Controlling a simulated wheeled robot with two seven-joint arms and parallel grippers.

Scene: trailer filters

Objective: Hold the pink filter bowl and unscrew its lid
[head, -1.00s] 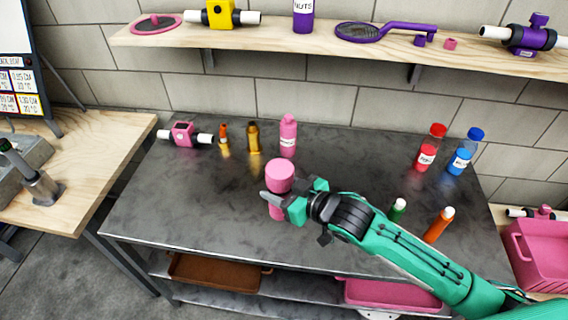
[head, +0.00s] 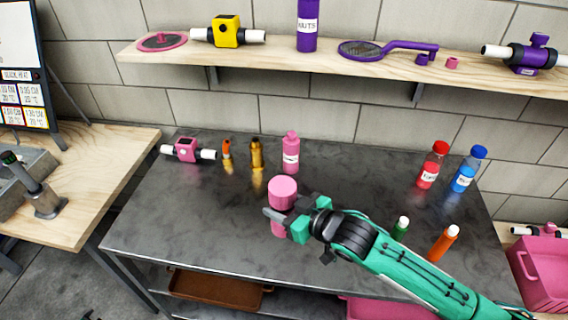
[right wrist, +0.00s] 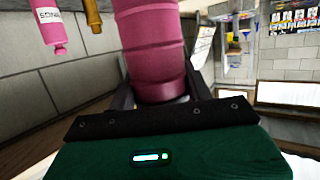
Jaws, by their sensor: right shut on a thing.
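The pink filter bowl (head: 279,228) stands upright on the dark metal table, with its wider round pink lid (head: 283,188) on top. My right gripper (head: 284,222) reaches in from the right and is shut around the bowl below the lid. In the right wrist view the pink ribbed body (right wrist: 152,45) fills the space between the two dark fingers (right wrist: 160,95). The gripper hides the middle of the bowl in the head view. My left gripper is in neither view.
Behind stand a pink bottle (head: 291,155), a gold bottle (head: 256,155) and a pink valve piece (head: 187,150). Red (head: 433,165) and blue (head: 468,170) bottles stand back right. Green-labelled (head: 401,228) and orange (head: 443,242) bottles are near my right arm. The table's front left is clear.

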